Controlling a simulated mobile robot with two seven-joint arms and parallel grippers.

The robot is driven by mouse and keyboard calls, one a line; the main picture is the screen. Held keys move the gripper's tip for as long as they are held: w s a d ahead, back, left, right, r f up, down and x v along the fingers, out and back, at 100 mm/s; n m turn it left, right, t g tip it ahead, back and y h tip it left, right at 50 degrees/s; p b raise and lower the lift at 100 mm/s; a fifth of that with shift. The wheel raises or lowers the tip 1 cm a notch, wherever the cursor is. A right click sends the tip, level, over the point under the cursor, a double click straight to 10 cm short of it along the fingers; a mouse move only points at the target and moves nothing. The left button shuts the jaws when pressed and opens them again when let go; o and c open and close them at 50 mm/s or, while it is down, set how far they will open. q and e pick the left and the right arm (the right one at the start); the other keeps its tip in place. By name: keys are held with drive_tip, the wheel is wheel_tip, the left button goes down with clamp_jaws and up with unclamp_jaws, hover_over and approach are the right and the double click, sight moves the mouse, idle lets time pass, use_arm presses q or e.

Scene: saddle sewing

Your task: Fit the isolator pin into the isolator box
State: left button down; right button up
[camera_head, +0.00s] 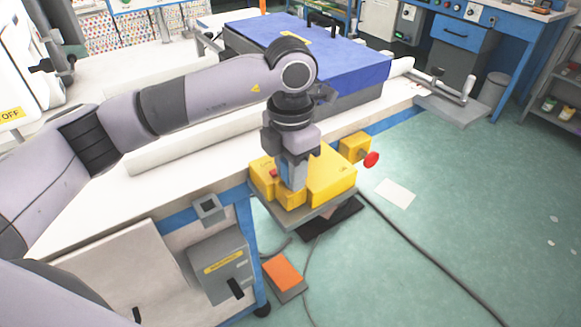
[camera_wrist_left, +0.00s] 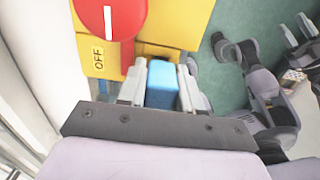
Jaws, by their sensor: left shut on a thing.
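The yellow isolator box (camera_head: 332,178) stands on a grey plate at the bench corner. In the left wrist view the yellow box (camera_wrist_left: 185,22) carries a red round switch (camera_wrist_left: 112,12) and an OFF label. My left gripper (camera_head: 291,178) points down at the near left part of the box. Its fingers (camera_wrist_left: 162,86) are shut on a blue block (camera_wrist_left: 161,93), which I take to be the isolator pin. The pin is close to the yellow housing, and its far end is hidden, so I cannot tell if it sits inside.
A yellow switch housing (camera_head: 354,148) with a red knob (camera_head: 371,160) is just behind the box. A blue-covered block (camera_head: 345,65) lies on the bench. A grey cabinet (camera_head: 219,267) and an orange pedal (camera_head: 283,273) are below. Parts of a grey arm show in the left wrist view.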

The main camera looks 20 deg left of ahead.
use_arm(q)
drive_tip(key=c, duration=0.7)
unclamp_jaws()
drive_tip(key=shift+a, duration=0.1)
wheel_tip(320, 180, up, 7)
drive_tip(key=shift+s+r, duration=0.1)
drive_tip(key=shift+d, duration=0.2)
